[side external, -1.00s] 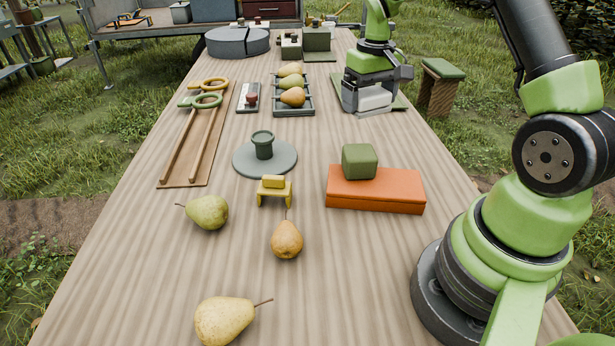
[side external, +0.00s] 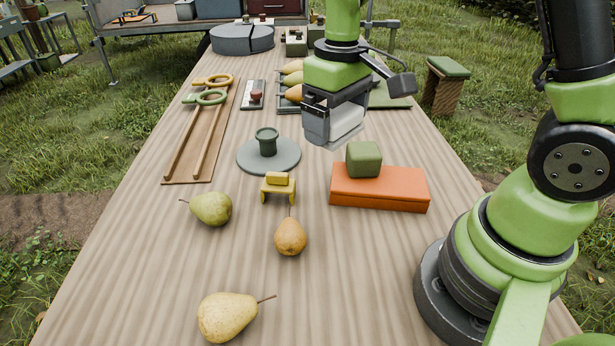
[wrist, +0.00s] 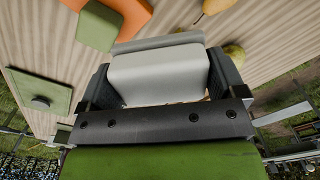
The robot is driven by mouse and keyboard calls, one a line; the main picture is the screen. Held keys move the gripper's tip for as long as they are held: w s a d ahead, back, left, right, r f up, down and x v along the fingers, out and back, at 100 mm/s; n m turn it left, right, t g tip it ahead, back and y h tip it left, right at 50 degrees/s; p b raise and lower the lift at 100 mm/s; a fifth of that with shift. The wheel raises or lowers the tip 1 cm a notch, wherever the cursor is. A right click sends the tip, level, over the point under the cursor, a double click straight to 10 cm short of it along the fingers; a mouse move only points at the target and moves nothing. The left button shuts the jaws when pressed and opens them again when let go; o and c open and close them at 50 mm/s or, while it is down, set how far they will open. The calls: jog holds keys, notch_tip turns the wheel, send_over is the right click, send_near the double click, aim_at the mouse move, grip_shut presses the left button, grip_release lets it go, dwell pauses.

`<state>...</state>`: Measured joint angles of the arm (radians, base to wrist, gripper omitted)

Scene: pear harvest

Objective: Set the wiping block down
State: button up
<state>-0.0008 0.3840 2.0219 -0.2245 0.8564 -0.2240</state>
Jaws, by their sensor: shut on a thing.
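The wiping block (side external: 346,122) is pale grey-white with a darker grey face. My gripper (side external: 335,112) is shut on it and holds it above the table, behind the green cube and right of the round grey-green disc. In the wrist view the block (wrist: 160,77) fills the space between the dark fingers of my gripper (wrist: 162,88). The block's upper part is hidden by the gripper in the side view.
The green cube (side external: 363,159) stands on an orange block (side external: 380,190). The disc (side external: 253,166) bears a dark green knob. A green mat (side external: 391,98) lies behind right. Several pears (side external: 212,209) lie in front. A pear tray is partly hidden behind my gripper.

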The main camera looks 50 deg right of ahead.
jog(key=w+d+f+n, duration=0.5)
jog(key=w+f+n, duration=0.2)
jog(key=w+n, duration=0.2)
send_over(312, 180)
notch_tip(312, 180, down, 6)
jog(key=shift+r, duration=0.2)
jog(key=shift+f, duration=2.3)
jog(key=shift+f, duration=0.15)
jog(key=o, duration=0.6)
jog(key=shift+o, duration=0.2)
